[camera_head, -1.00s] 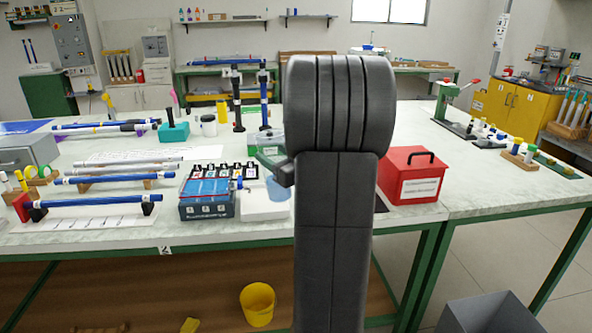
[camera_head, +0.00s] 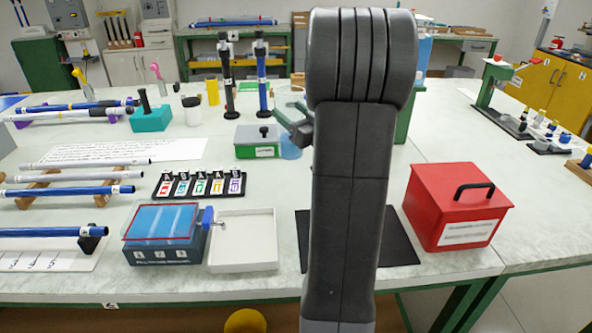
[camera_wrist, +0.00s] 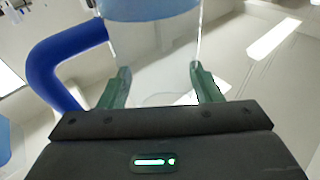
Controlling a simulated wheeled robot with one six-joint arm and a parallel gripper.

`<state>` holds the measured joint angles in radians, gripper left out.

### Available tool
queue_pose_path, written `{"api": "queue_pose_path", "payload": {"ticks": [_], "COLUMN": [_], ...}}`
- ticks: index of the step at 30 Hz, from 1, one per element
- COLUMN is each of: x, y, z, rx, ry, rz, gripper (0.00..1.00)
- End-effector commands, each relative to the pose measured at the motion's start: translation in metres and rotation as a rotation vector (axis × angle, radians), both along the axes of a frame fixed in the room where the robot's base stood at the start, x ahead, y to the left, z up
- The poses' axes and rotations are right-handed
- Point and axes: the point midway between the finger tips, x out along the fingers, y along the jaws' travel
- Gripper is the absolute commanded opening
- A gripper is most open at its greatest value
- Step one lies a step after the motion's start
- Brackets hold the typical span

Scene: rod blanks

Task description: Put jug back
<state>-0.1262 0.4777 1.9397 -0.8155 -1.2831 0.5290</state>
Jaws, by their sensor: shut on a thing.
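The jug looks clear, with a blue lower part (camera_head: 290,147) showing just left of my arm in the head view. In the wrist view its clear wall (camera_wrist: 160,62) fills the space between the green fingers, and a thick blue handle (camera_wrist: 55,70) curves out to the left. My gripper (camera_head: 290,112) is shut on the jug; its fingers also show in the wrist view (camera_wrist: 160,78). My arm hides part of the scene behind it. I cannot tell whether the jug touches the bench.
A green-and-grey box (camera_head: 257,150) stands left of the jug. A red box (camera_head: 440,205) sits right of my arm, beside a black mat (camera_head: 400,245). A white tray (camera_head: 243,258) and blue-lidded box (camera_head: 160,245) lie in front. A light-blue object (camera_head: 424,52) is partly hidden behind my arm.

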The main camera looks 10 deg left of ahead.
Motion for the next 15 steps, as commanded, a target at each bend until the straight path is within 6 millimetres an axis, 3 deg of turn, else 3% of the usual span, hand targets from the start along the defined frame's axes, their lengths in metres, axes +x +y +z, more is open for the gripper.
{"api": "queue_pose_path", "payload": {"ticks": [6, 15], "x": [0.0, 0.0], "y": [0.0, 0.0], "z": [-0.042, -0.069], "rx": [0.001, 0.001], "ry": [0.006, 0.003], "rz": [0.0, 0.001], "gripper": [0.0, 0.0]}}
